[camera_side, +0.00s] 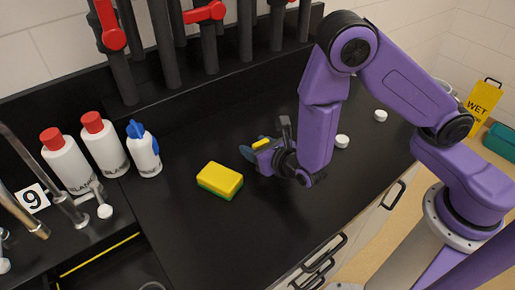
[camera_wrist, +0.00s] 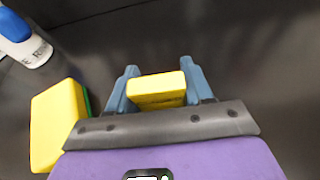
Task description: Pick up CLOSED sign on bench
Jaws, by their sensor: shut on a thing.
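My gripper (camera_side: 256,152) is low over the black bench (camera_side: 190,235), its blue fingers pointing left. In the wrist view, the fingers (camera_wrist: 158,72) are shut on a small yellow block-like thing (camera_wrist: 157,91), one finger on each side. This yellow thing also shows at the fingers in the side view (camera_side: 261,143). No lettering on it is readable, so I cannot tell whether it is the CLOSED sign. Whether it touches the bench is unclear. No other thing marked CLOSED is visible.
A yellow-green sponge (camera_side: 220,180) lies just left of my gripper. White bottles (camera_side: 104,145) and a blue-topped spray bottle (camera_side: 144,150) stand further left. Taps with red handles (camera_side: 112,38) line the back. White round pieces (camera_side: 342,141) lie to the right. The front bench is clear.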

